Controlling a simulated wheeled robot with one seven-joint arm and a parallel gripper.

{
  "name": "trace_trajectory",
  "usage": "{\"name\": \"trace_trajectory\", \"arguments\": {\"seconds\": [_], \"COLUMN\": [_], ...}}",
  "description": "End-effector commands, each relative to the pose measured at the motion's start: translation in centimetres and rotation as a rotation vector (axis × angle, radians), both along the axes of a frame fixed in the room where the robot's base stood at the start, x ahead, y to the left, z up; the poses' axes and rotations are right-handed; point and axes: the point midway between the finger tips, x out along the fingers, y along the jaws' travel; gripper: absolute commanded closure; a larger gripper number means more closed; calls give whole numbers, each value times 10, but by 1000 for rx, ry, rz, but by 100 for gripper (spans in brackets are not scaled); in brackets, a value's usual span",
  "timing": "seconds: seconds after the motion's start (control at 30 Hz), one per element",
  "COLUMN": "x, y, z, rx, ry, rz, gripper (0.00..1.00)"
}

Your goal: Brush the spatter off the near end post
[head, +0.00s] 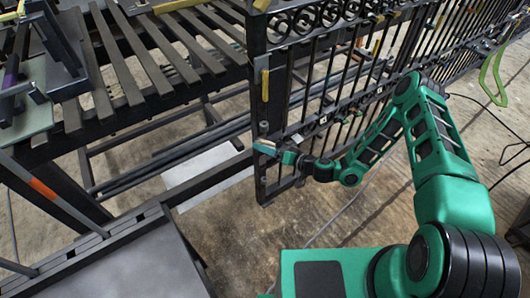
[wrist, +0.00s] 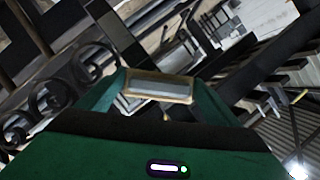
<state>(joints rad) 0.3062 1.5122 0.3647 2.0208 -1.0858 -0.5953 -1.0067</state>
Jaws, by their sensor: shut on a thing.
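The scroll gate (head: 330,75) stands upright, with dark bars and a band of scrolls at its top. Its near end post (head: 256,60) is the thick dark upright at the gate's left end. A yellow piece (head: 265,85) sits on the post; spatter is too small to make out. My gripper (head: 268,149) is at the lower part of this post, low on the gate; I cannot tell if it touches. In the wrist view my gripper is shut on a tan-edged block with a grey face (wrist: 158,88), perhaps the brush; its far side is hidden.
A slatted dark bench (head: 150,60) stands behind and left of the gate, with metal parts on its left end. A dark flat-topped surface (head: 130,265) is at the lower left. A green clamp (head: 492,75) is at the upper right. Bare floor (head: 240,235) lies below the gate.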

Motion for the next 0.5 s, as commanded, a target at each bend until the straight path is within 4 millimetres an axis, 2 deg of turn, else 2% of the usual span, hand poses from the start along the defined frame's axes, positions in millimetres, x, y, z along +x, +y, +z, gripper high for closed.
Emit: {"name": "trace_trajectory", "arguments": {"seconds": [0.03, 0.2, 0.5], "x": [6, 12, 12], "y": [-5, -16, -17], "z": [2, 2, 1], "rx": [1, 0, 1], "ry": [-6, -6, -4], "rz": [-7, -8, -5], "gripper": [35, 35, 35]}}
